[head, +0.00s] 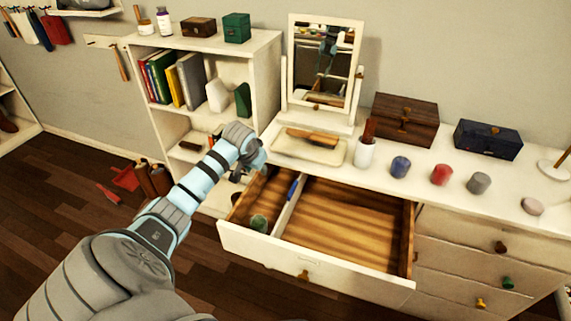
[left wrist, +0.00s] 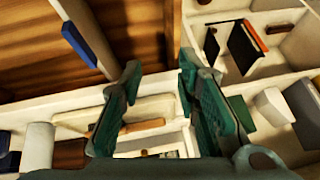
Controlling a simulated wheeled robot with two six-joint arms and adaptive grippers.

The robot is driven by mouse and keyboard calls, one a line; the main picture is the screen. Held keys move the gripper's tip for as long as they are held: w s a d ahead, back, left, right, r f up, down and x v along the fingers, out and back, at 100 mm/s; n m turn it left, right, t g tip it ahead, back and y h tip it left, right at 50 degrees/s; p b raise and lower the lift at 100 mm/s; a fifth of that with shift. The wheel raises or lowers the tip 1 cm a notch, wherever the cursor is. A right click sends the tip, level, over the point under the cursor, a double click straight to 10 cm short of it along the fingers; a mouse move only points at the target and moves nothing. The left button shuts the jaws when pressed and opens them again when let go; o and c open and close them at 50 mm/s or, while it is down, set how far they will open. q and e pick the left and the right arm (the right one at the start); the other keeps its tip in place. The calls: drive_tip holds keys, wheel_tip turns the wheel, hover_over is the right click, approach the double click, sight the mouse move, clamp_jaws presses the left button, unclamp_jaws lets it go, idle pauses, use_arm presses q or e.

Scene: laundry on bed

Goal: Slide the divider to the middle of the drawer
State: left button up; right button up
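The open drawer (head: 262,253) pulls out from the white dresser and has a wooden floor. The divider (head: 284,212) is a thin pale strip running front to back, left of the drawer's middle, with a blue piece (head: 293,189) on it. In the left wrist view the divider (left wrist: 85,15) and its blue piece (left wrist: 80,46) show at the upper left. My left gripper (head: 245,176) is above the drawer's back left corner, apart from the divider. In the left wrist view it (left wrist: 160,95) is open and empty. My right gripper is out of view.
A green round item (head: 259,223) lies in the narrow left compartment; the wide right compartment looks empty. A tray (head: 290,156) with a brush, a white cup (head: 364,153) and a mirror (head: 321,65) stand behind the drawer. A shelf unit (head: 185,122) stands close on the left.

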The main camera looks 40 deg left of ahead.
use_arm(q)
drive_tip(key=n+g+h+p, duration=0.1)
drive_tip(key=h+p, duration=0.1)
approach(293, 187)
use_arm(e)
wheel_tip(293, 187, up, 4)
use_arm(q)
drive_tip(key=b+x, duration=0.5)
drive_tip(key=x, duration=0.4)
drive_tip(key=shift+d, duration=0.1)
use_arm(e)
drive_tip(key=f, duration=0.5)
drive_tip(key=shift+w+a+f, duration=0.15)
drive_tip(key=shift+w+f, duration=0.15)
use_arm(q)
drive_tip(key=shift+r, duration=0.1)
clamp_jaws()
